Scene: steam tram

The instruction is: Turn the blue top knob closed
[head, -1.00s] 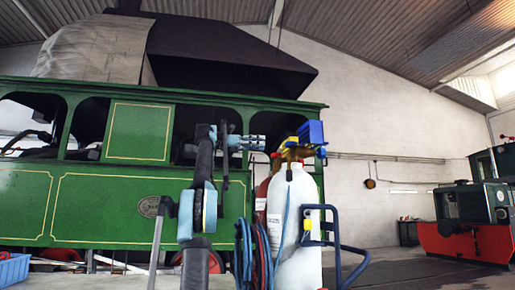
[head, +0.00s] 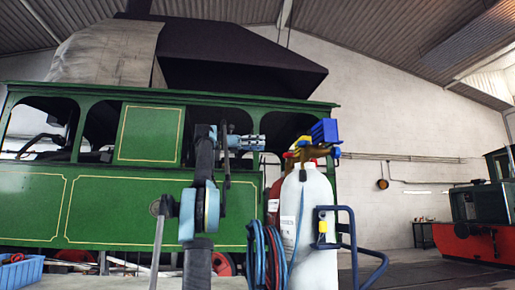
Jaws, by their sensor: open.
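The blue top knob (head: 324,131) is a blocky blue piece at the top of a white gas cylinder (head: 317,225), above its brass and yellow fittings (head: 303,152). My gripper (head: 262,143) points right, to the left of the knob and slightly lower in the picture. It is open, its jaws look empty, and a gap shows between its tips and the fittings. How far it is from the knob in depth I cannot tell.
A red cylinder (head: 274,203) stands partly behind the white one. Blue and red hoses (head: 264,255) hang at its left, and a blue trolley frame (head: 352,240) sticks out right. A green steam tram (head: 120,210) fills the left background.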

